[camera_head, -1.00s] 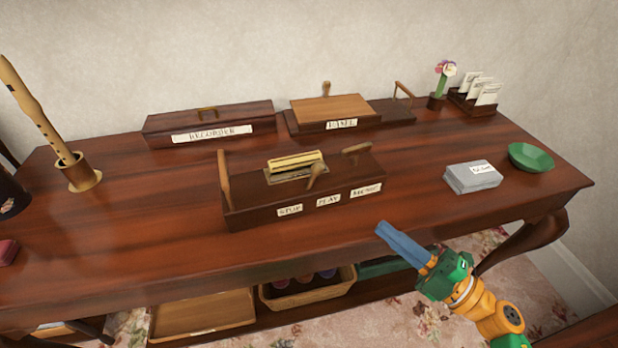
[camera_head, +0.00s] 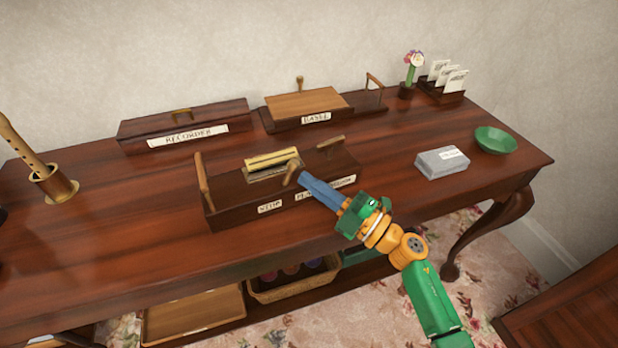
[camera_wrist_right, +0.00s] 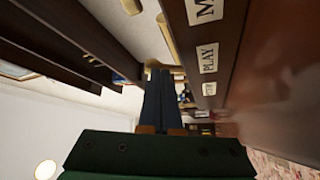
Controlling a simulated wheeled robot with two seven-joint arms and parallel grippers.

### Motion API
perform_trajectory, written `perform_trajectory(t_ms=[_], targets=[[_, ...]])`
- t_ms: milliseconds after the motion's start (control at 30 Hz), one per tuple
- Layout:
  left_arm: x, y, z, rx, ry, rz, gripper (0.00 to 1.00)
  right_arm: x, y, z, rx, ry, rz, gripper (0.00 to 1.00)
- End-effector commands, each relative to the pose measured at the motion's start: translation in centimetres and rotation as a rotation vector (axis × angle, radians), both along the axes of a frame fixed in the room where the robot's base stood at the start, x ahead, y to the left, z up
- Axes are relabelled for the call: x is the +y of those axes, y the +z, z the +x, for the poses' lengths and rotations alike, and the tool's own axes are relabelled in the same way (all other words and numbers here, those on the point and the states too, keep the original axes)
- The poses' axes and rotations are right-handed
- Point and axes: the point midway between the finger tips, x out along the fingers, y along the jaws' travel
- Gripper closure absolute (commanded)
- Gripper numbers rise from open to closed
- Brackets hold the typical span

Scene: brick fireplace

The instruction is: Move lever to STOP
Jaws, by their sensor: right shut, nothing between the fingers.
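The dark wooden box (camera_head: 235,212) stands on the table with paper labels along its front: STOP (camera_head: 270,207) at left, PLAY (camera_head: 304,196) in the middle and a third at right. A short wooden lever (camera_head: 291,172) stands up from its top, roughly above the space between STOP and PLAY. My right gripper (camera_head: 306,178) is shut and empty, its blue fingers just right of the lever; whether they touch it I cannot tell. The fingers partly cover the labels. The right wrist view shows the closed fingers (camera_wrist_right: 160,95) beside the PLAY label (camera_wrist_right: 208,58). My left gripper is out of view.
Upright handles (camera_head: 203,175) rise at the box's left end and right end (camera_head: 330,142). A brass-coloured piece (camera_head: 271,160) sits behind the lever. The RECORDER box (camera_head: 187,128) and BASEL box (camera_head: 305,103) stand behind. A grey card stack (camera_head: 441,165) and green bowl (camera_head: 496,140) are right.

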Motion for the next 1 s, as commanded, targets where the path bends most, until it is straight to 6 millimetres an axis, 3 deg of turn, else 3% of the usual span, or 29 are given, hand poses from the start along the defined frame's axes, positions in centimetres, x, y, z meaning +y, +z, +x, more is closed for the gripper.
perform_trajectory(t_ms=[467, 1000], targets=[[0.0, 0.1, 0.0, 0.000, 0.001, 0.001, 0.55, 0.7, 0.2, 0.5, 0.000, 0.000, -0.001, 1.00], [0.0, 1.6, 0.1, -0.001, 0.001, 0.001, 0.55, 0.9, 0.7, 0.4, -0.035, -0.001, -0.083, 1.00]])
